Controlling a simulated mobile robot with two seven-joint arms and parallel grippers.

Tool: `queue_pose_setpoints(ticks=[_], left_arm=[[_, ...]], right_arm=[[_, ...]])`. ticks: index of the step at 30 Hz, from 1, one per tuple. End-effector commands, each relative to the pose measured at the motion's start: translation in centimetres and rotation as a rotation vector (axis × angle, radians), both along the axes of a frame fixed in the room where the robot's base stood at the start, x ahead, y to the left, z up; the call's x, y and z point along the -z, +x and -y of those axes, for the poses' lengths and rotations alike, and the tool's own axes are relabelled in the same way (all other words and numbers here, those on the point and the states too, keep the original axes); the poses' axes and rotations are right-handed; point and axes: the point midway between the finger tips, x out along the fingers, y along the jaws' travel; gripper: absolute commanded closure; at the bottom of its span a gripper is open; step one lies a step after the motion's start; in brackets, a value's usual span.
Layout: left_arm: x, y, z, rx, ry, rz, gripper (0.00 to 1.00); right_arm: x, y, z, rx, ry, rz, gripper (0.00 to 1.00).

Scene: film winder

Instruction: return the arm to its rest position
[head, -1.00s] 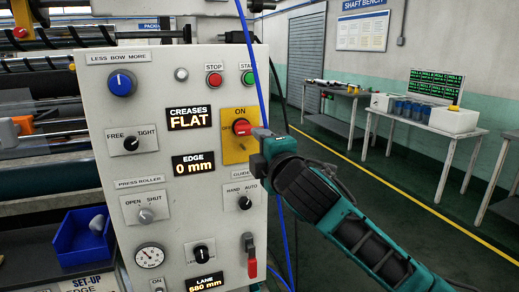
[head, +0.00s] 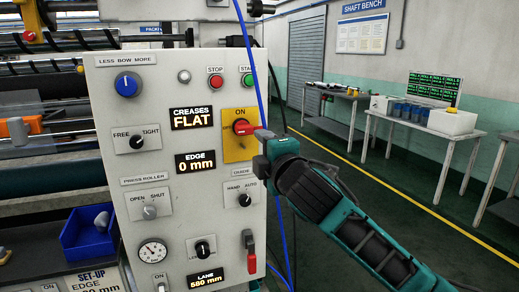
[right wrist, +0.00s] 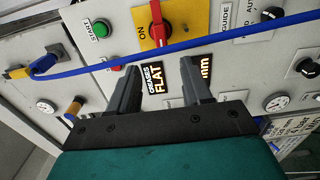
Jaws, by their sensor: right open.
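My right arm comes in from the lower right in the head view. Its teal and black gripper (head: 262,140) points at the right edge of the control panel (head: 215,75), close to the red ON switch (head: 241,127) on its yellow plate. In the right wrist view the two dark fingers (right wrist: 158,80) stand apart with nothing between them. They face the panel, below the red switch (right wrist: 160,28) in that picture. Whether a finger touches the panel cannot be told. My left gripper is out of view.
A blue cable (head: 262,90) hangs down the panel's right side and crosses in front of the fingers in the wrist view. A blue bin (head: 90,235) sits at lower left. Benches (head: 440,130) stand along the back right, with open floor before them.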

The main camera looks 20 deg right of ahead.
Motion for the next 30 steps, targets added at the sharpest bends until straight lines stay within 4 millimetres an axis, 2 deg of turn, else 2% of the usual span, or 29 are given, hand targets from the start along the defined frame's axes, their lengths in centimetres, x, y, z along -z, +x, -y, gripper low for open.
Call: queue_pose_setpoints(ticks=[5, 8, 11, 15, 17, 20, 24, 27, 30], left_arm=[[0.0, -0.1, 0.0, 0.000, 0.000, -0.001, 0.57], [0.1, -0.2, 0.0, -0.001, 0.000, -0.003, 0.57], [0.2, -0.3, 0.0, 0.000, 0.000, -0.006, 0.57], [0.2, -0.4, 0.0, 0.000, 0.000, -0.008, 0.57], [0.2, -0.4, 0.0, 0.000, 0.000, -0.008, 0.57], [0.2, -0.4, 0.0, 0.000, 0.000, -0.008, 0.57], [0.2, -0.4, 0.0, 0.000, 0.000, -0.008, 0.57], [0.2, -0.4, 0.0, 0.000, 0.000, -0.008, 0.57], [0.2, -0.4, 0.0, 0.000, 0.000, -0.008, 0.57]], right_arm=[[0.5, 0.0, -0.1, -0.003, 0.009, -0.007, 0.51], [2.8, -0.2, -0.5, -0.019, 0.062, -0.044, 0.51], [7.2, -0.9, -1.1, -0.045, 0.178, -0.117, 0.51], [15.0, -3.2, -2.0, -0.062, 0.409, -0.246, 0.51], [18.3, -4.5, -2.2, -0.058, 0.511, -0.300, 0.51], [23.5, -7.3, -2.5, -0.034, 0.683, -0.387, 0.51], [30.2, -12.2, -2.5, 0.036, 0.920, -0.496, 0.51], [34.5, -16.3, -2.2, 0.111, 1.083, -0.561, 0.51], [37.9, -20.4, -1.7, 0.194, 1.223, -0.608, 0.51]])
